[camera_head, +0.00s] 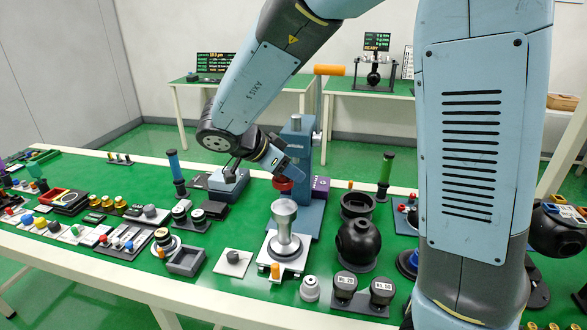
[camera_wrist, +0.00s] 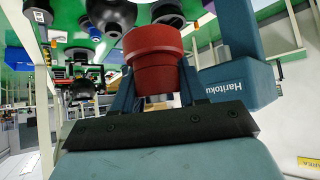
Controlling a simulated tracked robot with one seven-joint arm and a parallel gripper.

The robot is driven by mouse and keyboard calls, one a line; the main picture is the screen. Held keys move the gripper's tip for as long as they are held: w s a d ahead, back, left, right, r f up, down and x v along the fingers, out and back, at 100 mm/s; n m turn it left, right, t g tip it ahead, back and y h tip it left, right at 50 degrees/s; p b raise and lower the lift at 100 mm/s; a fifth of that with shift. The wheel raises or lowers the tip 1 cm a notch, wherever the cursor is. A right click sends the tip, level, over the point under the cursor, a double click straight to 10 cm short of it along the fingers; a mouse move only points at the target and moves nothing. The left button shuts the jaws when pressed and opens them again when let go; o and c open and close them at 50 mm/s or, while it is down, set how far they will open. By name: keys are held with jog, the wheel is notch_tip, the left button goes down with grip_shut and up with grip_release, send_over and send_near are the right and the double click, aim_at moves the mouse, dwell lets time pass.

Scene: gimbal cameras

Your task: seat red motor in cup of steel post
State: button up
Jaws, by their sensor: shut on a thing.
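The red motor (camera_head: 282,184) is a short, stepped red cylinder. My gripper (camera_head: 286,176) is shut on it and holds it above the steel post, in the head view. In the wrist view the red motor (camera_wrist: 155,55) sits between the two blue fingers of my gripper (camera_wrist: 155,85), and its wider end points away from the palm. The steel post (camera_head: 284,222) is a shiny upright column with a flared cup at its top, on a pale base plate. A gap shows between motor and cup in the head view. The inside of the cup is hard to see.
A blue-grey upright stand (camera_head: 298,145) rises close behind my gripper. A black ball-shaped housing (camera_head: 357,243) stands right of the post. A grey tray (camera_head: 186,261) and a small white plate (camera_head: 233,262) lie to the left. Many small parts crowd the green table.

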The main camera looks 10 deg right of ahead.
send_over(290, 208)
jog(key=shift+w+f, duration=0.1)
jog(key=shift+f, duration=2.65)
jog(key=shift+f, duration=1.15)
jog(key=o, duration=1.2)
jog(key=v, duration=1.3)
jog(key=shift+a+r, duration=0.2)
jog(key=shift+r, duration=0.05)
